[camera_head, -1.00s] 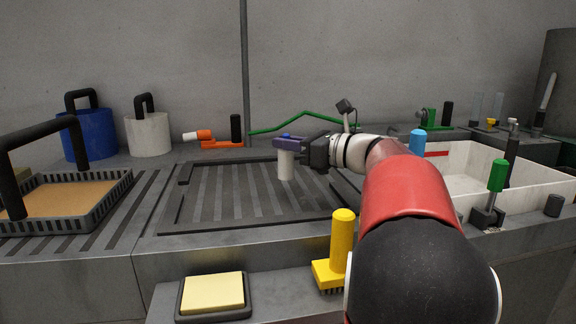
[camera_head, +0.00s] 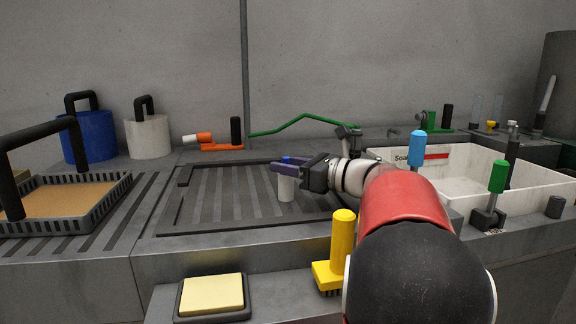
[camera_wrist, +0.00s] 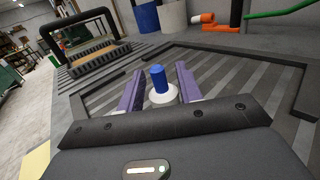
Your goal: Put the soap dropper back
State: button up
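The soap dropper, a white cylinder with a blue top (camera_head: 286,189), stands upright on the dark ribbed panel (camera_head: 225,212), near its right part. My gripper (camera_head: 283,165) is around its upper part, reaching in from the right. In the wrist view the two purple fingers are spread, with the blue top (camera_wrist: 158,79) between them and a gap on each side. The fingers look open and clear of the blue top. The dropper's lower part is hidden in the wrist view.
A white bin (camera_head: 460,175) with a partly hidden label stands right of my arm. A yellow-handled brush (camera_head: 342,245) and a yellow pad (camera_head: 212,294) are in front. Blue (camera_head: 88,135) and white (camera_head: 148,136) buckets and an orange tool (camera_head: 215,144) stand behind.

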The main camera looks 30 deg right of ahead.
jog(key=shift+r, duration=0.15)
jog(key=shift+s+d, duration=0.15)
jog(key=v, duration=1.1)
jog(key=shift+s+d, duration=0.15)
jog(key=shift+s, duration=0.1)
